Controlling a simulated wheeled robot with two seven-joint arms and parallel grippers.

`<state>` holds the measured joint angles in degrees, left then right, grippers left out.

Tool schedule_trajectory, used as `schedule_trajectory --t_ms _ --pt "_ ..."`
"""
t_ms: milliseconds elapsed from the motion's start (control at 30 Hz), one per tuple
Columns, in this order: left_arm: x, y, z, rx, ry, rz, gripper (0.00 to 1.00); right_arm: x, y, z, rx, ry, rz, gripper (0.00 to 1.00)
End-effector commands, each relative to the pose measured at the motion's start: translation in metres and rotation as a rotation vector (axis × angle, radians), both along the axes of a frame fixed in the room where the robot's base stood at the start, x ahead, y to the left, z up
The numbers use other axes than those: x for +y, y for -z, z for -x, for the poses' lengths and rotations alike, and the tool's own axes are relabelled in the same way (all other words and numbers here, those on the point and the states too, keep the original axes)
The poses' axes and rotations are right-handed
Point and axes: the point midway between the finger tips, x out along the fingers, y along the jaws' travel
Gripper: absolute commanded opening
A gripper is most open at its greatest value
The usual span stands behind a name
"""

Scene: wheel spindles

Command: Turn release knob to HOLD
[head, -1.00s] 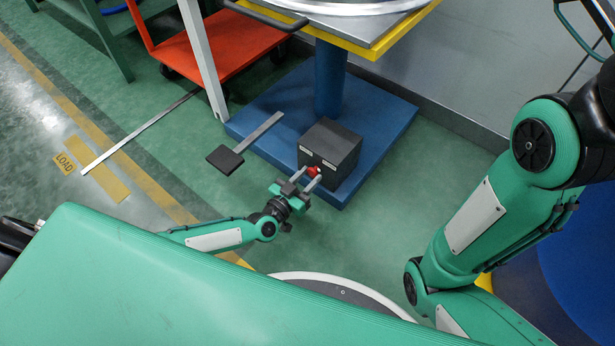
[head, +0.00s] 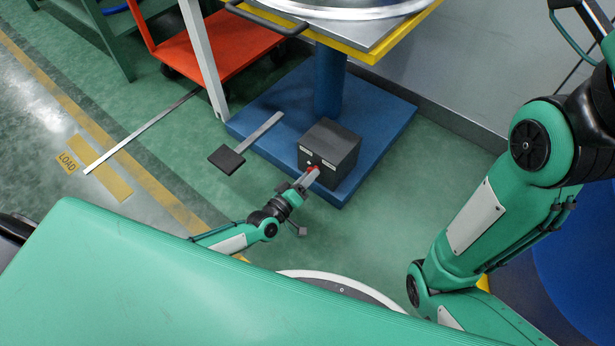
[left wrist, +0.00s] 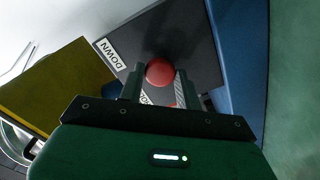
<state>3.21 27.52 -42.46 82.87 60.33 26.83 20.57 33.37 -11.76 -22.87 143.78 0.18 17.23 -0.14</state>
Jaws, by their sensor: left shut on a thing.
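The red release knob (head: 313,169) is on the front face of a dark box (head: 335,147) that stands on the blue base plate. My left gripper (head: 309,177) is at the knob, its fingers shut on it. In the left wrist view the round red knob (left wrist: 159,72) sits between the two fingers (left wrist: 157,86). A white label reading "DOWN" (left wrist: 112,55) is on the box face beside it. Another label is mostly hidden behind the fingers. My right arm shows at the right, but its gripper is out of view.
A black foot pedal (head: 227,159) on a metal bar sticks out left of the box. The blue base plate (head: 385,110) carries a column under a yellow-edged table (head: 385,47). An orange cart (head: 205,50) stands behind left. The green floor in front is open.

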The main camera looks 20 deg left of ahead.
Motion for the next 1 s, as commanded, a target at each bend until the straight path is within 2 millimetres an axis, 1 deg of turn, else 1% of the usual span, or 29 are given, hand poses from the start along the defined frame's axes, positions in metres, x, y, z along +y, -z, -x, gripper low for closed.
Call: schedule_trajectory --t_ms 200,500,733,1000 --pt "0.0007 0.0019 0.0007 0.071 -0.001 0.191 0.12 0.0000 0.0018 0.0018 -0.007 0.002 0.001 0.35" --pt "0.0006 0.0018 0.0006 0.155 -0.001 0.422 0.12 0.0003 0.0037 0.0049 -0.018 0.002 -0.002 0.35" --pt "0.0009 0.0019 0.0007 0.198 -0.001 0.539 0.12 0.0007 0.0059 0.0050 -0.015 0.000 -0.004 0.35" --pt "0.0007 0.0017 0.0008 0.221 -0.002 0.601 0.12 0.0008 0.0072 0.0045 -0.012 -0.001 -0.004 0.35"
